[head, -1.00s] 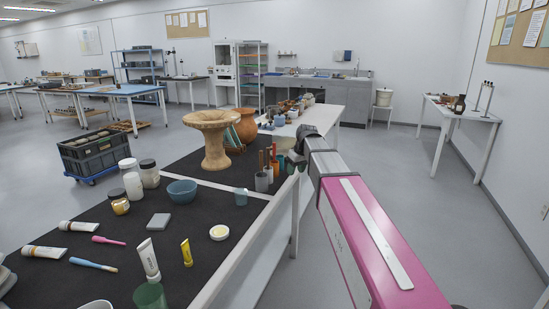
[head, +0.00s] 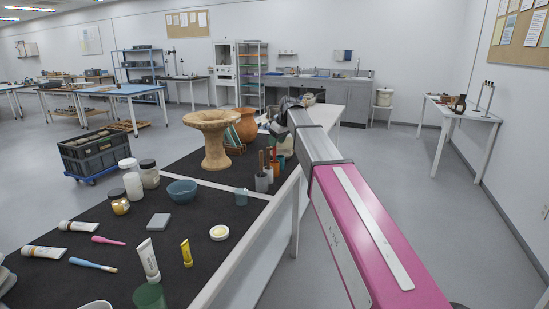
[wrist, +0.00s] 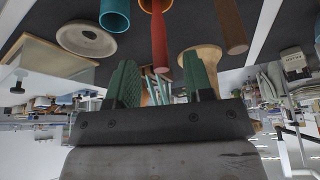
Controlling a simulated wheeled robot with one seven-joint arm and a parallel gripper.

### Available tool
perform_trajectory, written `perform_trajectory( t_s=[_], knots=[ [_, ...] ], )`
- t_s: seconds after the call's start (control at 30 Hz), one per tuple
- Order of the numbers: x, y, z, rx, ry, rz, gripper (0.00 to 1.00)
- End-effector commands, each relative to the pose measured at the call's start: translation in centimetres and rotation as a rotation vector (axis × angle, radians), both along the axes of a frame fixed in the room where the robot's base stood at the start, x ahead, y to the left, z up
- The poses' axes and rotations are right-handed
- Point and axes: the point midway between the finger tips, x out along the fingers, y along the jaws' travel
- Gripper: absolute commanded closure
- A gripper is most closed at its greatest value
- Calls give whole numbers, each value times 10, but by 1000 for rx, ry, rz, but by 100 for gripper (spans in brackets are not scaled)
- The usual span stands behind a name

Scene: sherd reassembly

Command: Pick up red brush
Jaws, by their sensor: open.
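A red handle, seemingly the red brush (head: 273,154), stands in an orange-brown cup (head: 275,169) among the cups at the right edge of the dark-topped table. In the wrist view, which looks upside down, the red brush (wrist: 159,38) points toward the gap between my fingers. My gripper (wrist: 163,82) has its two green fingers apart with nothing held between them. The brush end looks close to the gap, but I cannot tell its exact distance. In the head view my wrist is beyond and above the cups, and the fingers are not clear.
Close to the red brush are a brown handle (wrist: 234,28) and a teal cup (wrist: 115,15). A stone pedestal bowl (head: 214,140) stands left of the cups. A blue bowl (head: 182,192), jars and tubes lie nearer. The floor on the right is open.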

Motion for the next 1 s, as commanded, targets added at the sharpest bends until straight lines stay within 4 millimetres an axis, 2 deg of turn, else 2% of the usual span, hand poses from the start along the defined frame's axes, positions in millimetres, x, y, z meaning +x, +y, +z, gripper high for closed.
perform_trajectory(
  t_s=[0.17, 0.47, 0.73, 0.87, 0.9, 1.0],
  knots=[
    [2, 3, -11, -1, 1, -1, 53],
    [11, 14, -48, -1, 1, -1, 53],
    [11, 15, -51, 0, 0, -1, 53],
    [11, 15, -51, 0, 0, -1, 95],
    [11, 15, -51, 0, 0, -1, 100],
    [11, 15, -51, 0, 0, -1, 100]
  ],
)
